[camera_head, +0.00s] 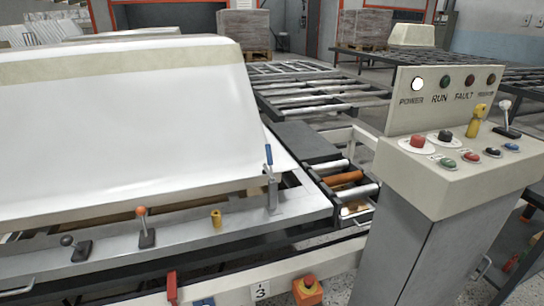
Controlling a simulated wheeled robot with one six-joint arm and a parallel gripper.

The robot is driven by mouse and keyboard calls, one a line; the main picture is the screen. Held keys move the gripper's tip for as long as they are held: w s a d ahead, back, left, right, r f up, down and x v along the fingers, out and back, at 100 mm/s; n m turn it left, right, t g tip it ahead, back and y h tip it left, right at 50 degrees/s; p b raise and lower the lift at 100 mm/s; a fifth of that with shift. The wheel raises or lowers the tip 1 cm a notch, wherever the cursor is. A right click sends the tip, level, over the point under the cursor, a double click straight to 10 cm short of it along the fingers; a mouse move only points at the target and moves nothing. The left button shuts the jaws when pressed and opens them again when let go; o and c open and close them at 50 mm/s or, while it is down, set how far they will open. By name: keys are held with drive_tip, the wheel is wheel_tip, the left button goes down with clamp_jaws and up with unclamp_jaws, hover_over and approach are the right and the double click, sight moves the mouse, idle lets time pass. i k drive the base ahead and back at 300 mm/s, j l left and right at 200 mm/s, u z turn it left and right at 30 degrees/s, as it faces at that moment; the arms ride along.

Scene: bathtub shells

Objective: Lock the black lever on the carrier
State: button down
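The carrier (190,238) is a grey metal frame under a large white bathtub shell (130,120) at the left. A small lever with a black knob (67,241) stands on a dark base on the carrier's front edge, at lower left. It tilts to the left, knob at upper left of its base. Whether it is latched cannot be told. My gripper is not in view.
Below are a red handle (172,288) and an orange-red button box (307,290). A control console (450,190) stands right; roller conveyors (310,90) lie behind.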

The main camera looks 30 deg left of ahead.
sight(66, 240)
drive_tip(key=u, duration=2.55)
